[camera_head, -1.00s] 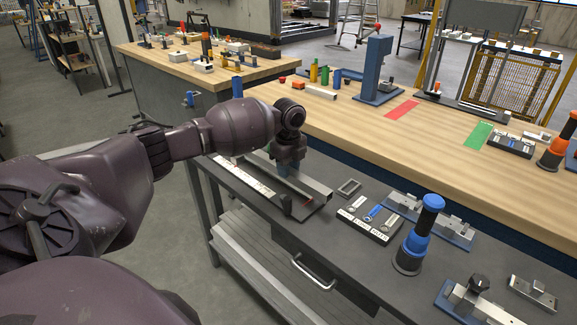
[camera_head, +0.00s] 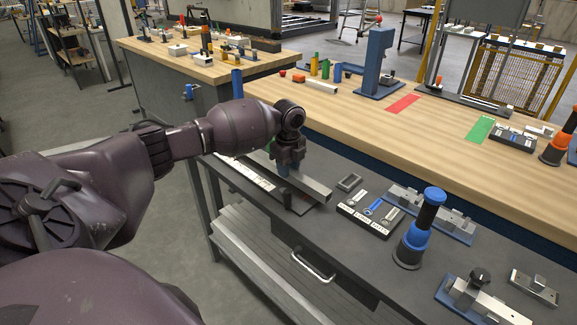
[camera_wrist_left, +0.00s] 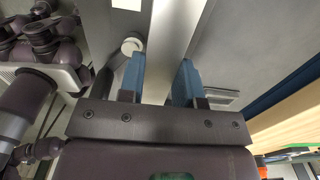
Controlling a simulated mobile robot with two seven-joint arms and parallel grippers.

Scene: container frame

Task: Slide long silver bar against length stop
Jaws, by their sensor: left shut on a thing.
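The long silver bar (camera_head: 312,189) lies along a dark fixture plate on the grey bench and shows its near end in the head view. My left gripper (camera_head: 284,171) points down over it with blue fingers, shut on the bar. In the left wrist view the bar (camera_wrist_left: 173,42) runs between the two blue fingers (camera_wrist_left: 163,82). A dark upright piece (camera_head: 288,196) stands beside the bar; I cannot tell whether it is the length stop. The gripper hides part of the bar. My right gripper is not in view.
A white scale strip (camera_head: 250,175) lies left of the bar. A small grey tray (camera_head: 349,182), a labelled black tray (camera_head: 368,216) and a blue-black upright tool (camera_head: 420,230) stand to the right. The raised wooden bench (camera_head: 360,125) is behind.

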